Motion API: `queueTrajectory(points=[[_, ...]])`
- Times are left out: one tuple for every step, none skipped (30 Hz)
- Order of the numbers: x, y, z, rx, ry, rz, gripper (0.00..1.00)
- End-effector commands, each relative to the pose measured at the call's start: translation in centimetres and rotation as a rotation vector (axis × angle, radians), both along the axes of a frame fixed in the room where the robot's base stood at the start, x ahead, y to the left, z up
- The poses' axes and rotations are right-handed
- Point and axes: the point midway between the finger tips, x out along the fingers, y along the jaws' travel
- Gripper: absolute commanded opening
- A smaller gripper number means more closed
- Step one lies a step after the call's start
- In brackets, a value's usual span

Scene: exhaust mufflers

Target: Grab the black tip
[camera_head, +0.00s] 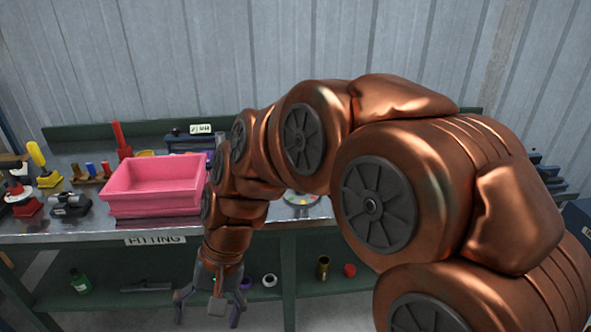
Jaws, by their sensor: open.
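My gripper (208,312) hangs low in front of the bench, pointing down, with its fingers spread open. I see nothing between the fingers. I cannot clearly pick out a black tip. A long dark grey piece (147,286) lies on the lower shelf to the left of my gripper, and a small black and silver item (70,204) sits on the bench top at the left; I cannot tell whether either is the tip. My copper-coloured arm covers much of the bench's middle and right.
A pink bin (155,182) stands on the metal bench top (60,228), which bears a "FITTING" label. Several small tools crowd the left. The lower shelf (110,297) holds a green bottle (79,281), a brass cylinder (323,267) and a red ball (349,270). A corrugated wall stands behind.

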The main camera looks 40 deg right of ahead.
Motion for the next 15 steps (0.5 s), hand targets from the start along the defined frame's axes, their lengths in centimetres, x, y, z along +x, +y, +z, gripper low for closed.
queueTrajectory(points=[[2.3, -0.4, 0.5, 0.056, 0.000, -0.101, 0.84], [3.6, -0.6, 0.7, 0.089, -0.001, -0.162, 0.84], [5.3, -1.0, 1.1, 0.131, -0.003, -0.242, 0.84], [6.5, -1.5, 1.4, 0.164, -0.002, -0.302, 0.84], [7.7, -1.9, 1.6, 0.198, 0.002, -0.363, 0.84], [9.4, -2.8, 2.0, 0.245, 0.003, -0.445, 0.84], [10.6, -3.6, 2.3, 0.278, 0.003, -0.509, 0.84], [11.9, -4.5, 2.6, 0.312, 0.003, -0.572, 0.84], [13.5, -5.9, 2.9, 0.357, 0.005, -0.658, 0.84], [14.7, -7.0, 3.2, 0.393, 0.005, -0.724, 0.84], [15.7, -8.2, 3.4, 0.428, 0.007, -0.788, 0.84], [17.1, -10.0, 3.5, 0.475, 0.014, -0.874, 0.84], [18.0, -11.4, 3.7, 0.511, 0.017, -0.939, 0.84], [18.9, -13.0, 3.9, 0.549, 0.017, -1.005, 0.84], [20.1, -15.3, 4.1, 0.598, 0.018, -1.095, 0.84]])
